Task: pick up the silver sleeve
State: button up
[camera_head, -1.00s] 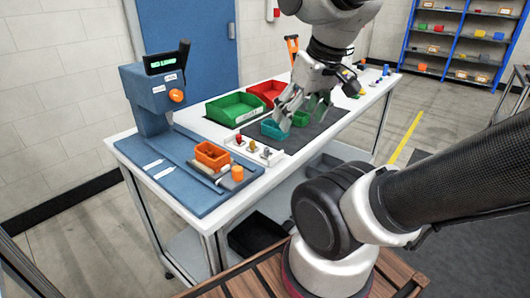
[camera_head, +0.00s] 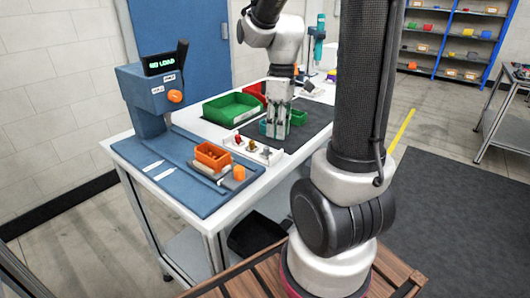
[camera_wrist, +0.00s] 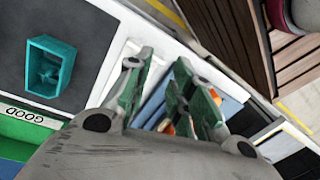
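My gripper (camera_head: 275,137) points down over the bench beside a small white rack (camera_head: 277,157) in the head view. In the wrist view its two fingers (camera_wrist: 161,62) stand apart with nothing seen between them, so it is open. The rack holds a few small parts: a red-topped one (camera_head: 238,139), a brownish one (camera_head: 251,146) and a greyish one (camera_head: 265,153). The greyish part may be the silver sleeve, but it is too small to be sure. In the wrist view the fingers hide much of the rack area.
A large green bin (camera_head: 228,107) stands behind the rack, with a red bin (camera_head: 252,90) beyond it. A teal bin (camera_wrist: 35,75) sits on the dark mat (camera_wrist: 85,40). An orange bin (camera_head: 212,163) and an orange cylinder (camera_head: 239,173) are on the blue board (camera_head: 165,150).

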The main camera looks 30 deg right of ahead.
aim_at(267, 147)
jog(key=w+n, duration=0.1)
jog(key=n, duration=0.2)
jog(key=w+n, duration=0.2)
jog(key=n, duration=0.1)
jog(key=w+n, duration=0.1)
jog(key=n, duration=0.2)
jog(key=shift+w+f, duration=0.15)
jog(key=shift+w, duration=0.1)
jog(key=n, duration=0.2)
jog(key=shift+a+n, duration=0.1)
jog(key=shift+n, duration=0.3)
jog(key=shift+f+n, duration=0.1)
jog(key=shift+n, duration=0.2)
jog(key=f, duration=0.7)
jog(key=shift+w+a+f, duration=0.1)
jog(key=shift+a+f, duration=0.1)
jog(key=shift+f, duration=0.1)
grip_shut()
